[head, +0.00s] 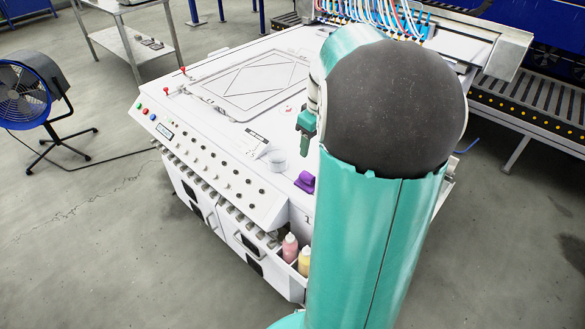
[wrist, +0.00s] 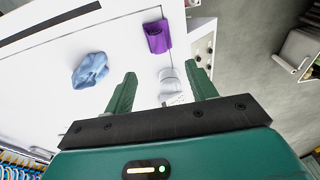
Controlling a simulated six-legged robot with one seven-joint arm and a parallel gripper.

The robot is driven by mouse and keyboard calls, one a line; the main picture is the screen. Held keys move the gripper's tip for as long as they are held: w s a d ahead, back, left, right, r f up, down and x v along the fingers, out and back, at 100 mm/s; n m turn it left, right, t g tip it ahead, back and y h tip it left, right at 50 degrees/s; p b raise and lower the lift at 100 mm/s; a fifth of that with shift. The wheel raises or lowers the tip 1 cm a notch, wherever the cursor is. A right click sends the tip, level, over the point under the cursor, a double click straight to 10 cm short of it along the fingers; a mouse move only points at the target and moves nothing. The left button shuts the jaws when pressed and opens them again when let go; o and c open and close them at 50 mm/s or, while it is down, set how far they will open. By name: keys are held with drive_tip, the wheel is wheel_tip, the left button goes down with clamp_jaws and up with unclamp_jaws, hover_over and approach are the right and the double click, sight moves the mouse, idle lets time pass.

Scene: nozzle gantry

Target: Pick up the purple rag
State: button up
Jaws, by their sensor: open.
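The purple rag (head: 305,181) lies folded on the white machine top near its front edge, partly hidden behind my arm in the head view. In the wrist view the purple rag (wrist: 157,37) lies beyond my fingertips, near the top of the picture. My gripper (wrist: 164,84) is open, with its two green fingers apart and nothing held between them. In the head view my gripper (head: 306,122) shows only in part beside my arm, above the machine top. The gripper and the rag are apart.
A blue cloth (wrist: 90,70) lies left of the rag in the wrist view. A whitish cup-like item (wrist: 169,78) stands between the rag and my gripper. Bottles (head: 290,247) sit in a front holder. A fan (head: 30,95) stands at left.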

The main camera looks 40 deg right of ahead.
sight(308, 174)
drive_tip(key=f, duration=0.8)
drive_tip(key=shift+w+d+f, duration=0.15)
drive_tip(key=shift+w+f, duration=0.2)
drive_tip(key=shift+f, duration=0.05)
drive_tip(key=f, duration=0.2)
drive_tip(key=w+f, duration=0.1)
drive_tip(key=f, duration=0.2)
drive_tip(key=shift+c, duration=0.5)
drive_tip(key=c, duration=0.7)
drive_tip(key=shift+r, duration=0.15)
